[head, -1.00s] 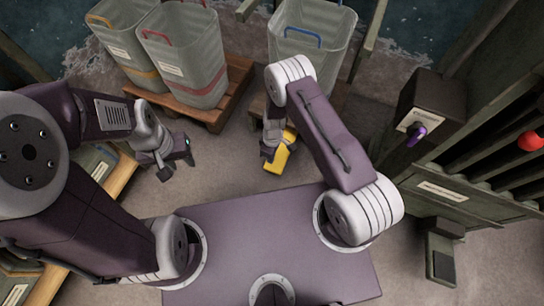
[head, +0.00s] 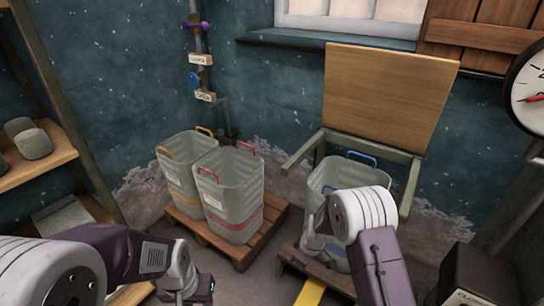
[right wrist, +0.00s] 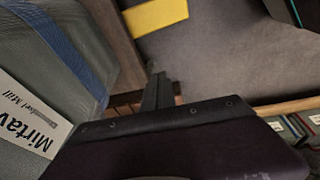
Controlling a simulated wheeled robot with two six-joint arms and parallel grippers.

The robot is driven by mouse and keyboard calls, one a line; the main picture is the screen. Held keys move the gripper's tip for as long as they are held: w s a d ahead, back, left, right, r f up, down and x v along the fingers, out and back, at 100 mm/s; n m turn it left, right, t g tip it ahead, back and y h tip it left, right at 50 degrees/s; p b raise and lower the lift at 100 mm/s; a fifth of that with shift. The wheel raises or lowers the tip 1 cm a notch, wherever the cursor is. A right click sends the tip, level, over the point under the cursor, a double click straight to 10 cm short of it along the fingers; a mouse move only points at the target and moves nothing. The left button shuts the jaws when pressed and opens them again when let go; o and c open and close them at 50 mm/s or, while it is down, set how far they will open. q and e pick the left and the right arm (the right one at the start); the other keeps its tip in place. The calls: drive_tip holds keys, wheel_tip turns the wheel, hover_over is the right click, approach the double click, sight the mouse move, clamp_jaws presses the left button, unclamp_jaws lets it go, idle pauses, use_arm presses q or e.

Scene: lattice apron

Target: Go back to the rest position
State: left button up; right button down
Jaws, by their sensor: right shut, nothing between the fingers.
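My right arm reaches in from the bottom right in the head view, in front of the bin with the blue handle. Its grey wrist shows beside the white joint, but the fingers are hidden there. In the right wrist view my right gripper (right wrist: 158,92) is shut and empty, its fingers together above the floor. My left gripper (head: 190,296) is low at the bottom left of the head view, cut off by the frame edge, so its jaw opening does not show.
The blue-handled bin (head: 338,178) stands close to my right wrist; its labelled side (right wrist: 40,100) fills the left of the wrist view. Two more bins (head: 180,185) (head: 228,200) stand on a wooden pallet (head: 268,222). A yellow strip (head: 310,292) lies below. Shelves (head: 40,165) stand at left.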

drive_tip(key=s+d+r+m+t+p, duration=0.1)
drive_tip(key=s+d+r+m, duration=0.2)
drive_tip(key=r, duration=0.5)
drive_tip(key=s+d+r+m+t, duration=0.1)
drive_tip(key=s+d+r, duration=0.1)
drive_tip(key=s+r, duration=0.45)
drive_tip(key=s+d+m+g+h, duration=0.1)
drive_tip(key=s+d+m+g, duration=0.2)
drive_tip(key=s+m, duration=0.55)
wheel_tip(320, 180, up, 39)
drive_tip(key=s+n+p, duration=0.2)
drive_tip(key=p, duration=3.6)
drive_tip(key=shift+a+f, duration=0.2)
drive_tip(key=shift+a, duration=0.1)
